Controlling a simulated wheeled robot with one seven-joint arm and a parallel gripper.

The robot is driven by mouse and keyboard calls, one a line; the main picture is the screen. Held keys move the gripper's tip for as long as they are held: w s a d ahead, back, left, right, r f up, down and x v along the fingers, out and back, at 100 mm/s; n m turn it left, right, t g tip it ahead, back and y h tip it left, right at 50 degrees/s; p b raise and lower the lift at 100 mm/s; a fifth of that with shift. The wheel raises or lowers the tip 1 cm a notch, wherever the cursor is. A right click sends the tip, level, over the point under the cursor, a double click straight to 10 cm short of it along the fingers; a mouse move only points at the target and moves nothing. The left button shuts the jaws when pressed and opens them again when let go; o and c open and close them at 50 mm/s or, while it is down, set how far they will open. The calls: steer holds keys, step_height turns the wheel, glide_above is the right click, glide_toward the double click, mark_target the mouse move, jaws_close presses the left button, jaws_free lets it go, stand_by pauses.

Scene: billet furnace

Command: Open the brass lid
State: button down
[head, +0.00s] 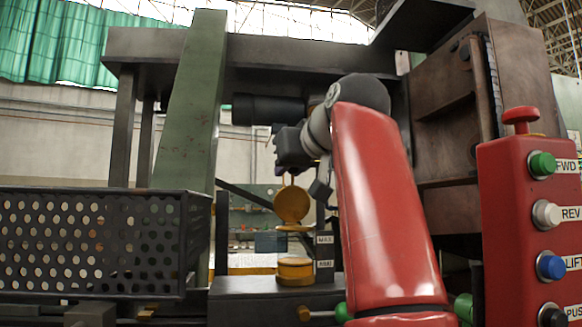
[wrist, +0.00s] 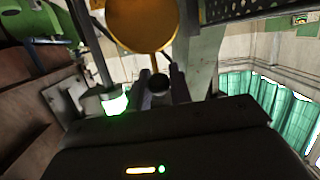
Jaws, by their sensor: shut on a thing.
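The brass lid (head: 292,204) is a round yellow disc that stands nearly upright above a brass rim (head: 294,228) in the head view. In the wrist view the lid (wrist: 143,22) fills the top middle, with a short stem running down to a dark round knob (wrist: 159,82). My gripper (head: 289,177) is just above the lid and points down at its upper edge. In the wrist view its dark fingers (wrist: 160,86) are on both sides of the knob, shut on it. The fingertips are small and dark in the head view.
A brass cylinder (head: 295,271) sits on a dark ledge below the lid, beside small label plates (head: 324,239). A perforated dark basket (head: 90,243) is at left, with a green post (head: 186,110) behind it. A red button panel (head: 525,230) stands at right.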

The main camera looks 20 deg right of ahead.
steer(key=shift+w+d+f, duration=0.2)
steer(key=shift+d+f, duration=0.05)
steer(key=shift+f, duration=0.15)
steer(key=c, duration=1.6)
jaws_free()
steer(key=shift+c, duration=0.2)
steer(key=shift+o, duration=1)
steer(key=shift+w+d, duration=0.1)
steer(key=shift+o, duration=0.7)
steer(key=shift+s+r, duration=0.35)
steer(key=shift+s, duration=0.25)
steer(key=v, duration=0.7)
steer(key=shift+f, duration=0.1)
